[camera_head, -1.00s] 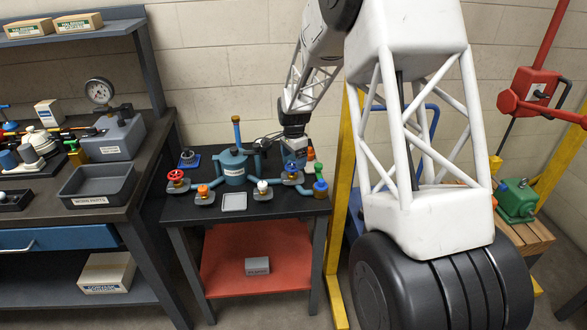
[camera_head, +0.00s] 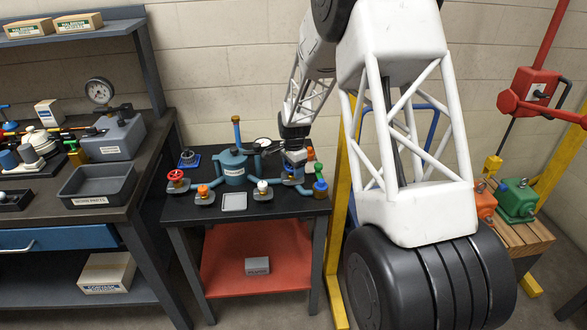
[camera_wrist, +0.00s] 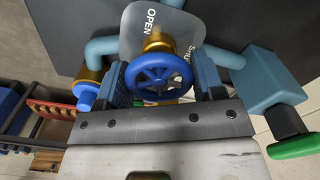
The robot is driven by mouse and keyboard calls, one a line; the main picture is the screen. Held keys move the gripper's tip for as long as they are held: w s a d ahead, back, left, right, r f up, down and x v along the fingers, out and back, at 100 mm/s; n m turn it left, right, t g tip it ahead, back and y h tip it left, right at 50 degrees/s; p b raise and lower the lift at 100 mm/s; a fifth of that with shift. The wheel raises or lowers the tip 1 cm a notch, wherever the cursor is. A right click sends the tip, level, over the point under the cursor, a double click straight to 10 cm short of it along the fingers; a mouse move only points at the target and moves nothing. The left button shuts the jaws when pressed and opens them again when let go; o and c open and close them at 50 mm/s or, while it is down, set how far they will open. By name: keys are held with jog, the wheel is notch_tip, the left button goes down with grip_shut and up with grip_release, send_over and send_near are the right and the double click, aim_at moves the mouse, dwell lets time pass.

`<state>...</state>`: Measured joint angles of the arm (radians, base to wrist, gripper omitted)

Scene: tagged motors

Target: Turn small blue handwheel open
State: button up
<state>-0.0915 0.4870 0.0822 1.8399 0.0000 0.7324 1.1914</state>
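The small blue handwheel (camera_wrist: 160,75) shows in the middle of the wrist view, on a brass-coloured stem above a pale plate (camera_wrist: 150,22) marked OPEN on one side and SHUT on the other. My gripper (camera_wrist: 162,78) has its two blue-grey fingers on either side of the wheel, left and right of the rim. The fingers are apart with the wheel between them, very close to the rim. Whether they touch it I cannot tell. In the head view my gripper (camera_head: 296,160) is down over the right side of the small table and hides the blue wheel.
On the table stand a red handwheel (camera_head: 176,175), an orange knob (camera_head: 203,191), a white knob (camera_head: 262,185), a blue tank (camera_head: 234,167) and a green-topped fitting (camera_head: 320,186). A yellow post (camera_head: 338,210) stands right of the table. A small grey tray (camera_head: 234,202) lies in front.

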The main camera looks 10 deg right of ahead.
jog(key=c, duration=0.4)
jog(key=shift+n, duration=0.4)
jog(key=n, duration=0.5)
jog(key=shift+a, duration=0.1)
jog(key=n, duration=0.5)
jog(key=shift+w+a, duration=0.1)
jog(key=n, duration=0.6)
jog(key=shift+a+n, duration=0.1)
jog(key=shift+n, duration=0.3)
jog(key=n, duration=0.6)
jog(key=shift+a, duration=0.1)
jog(key=shift+n, duration=0.3)
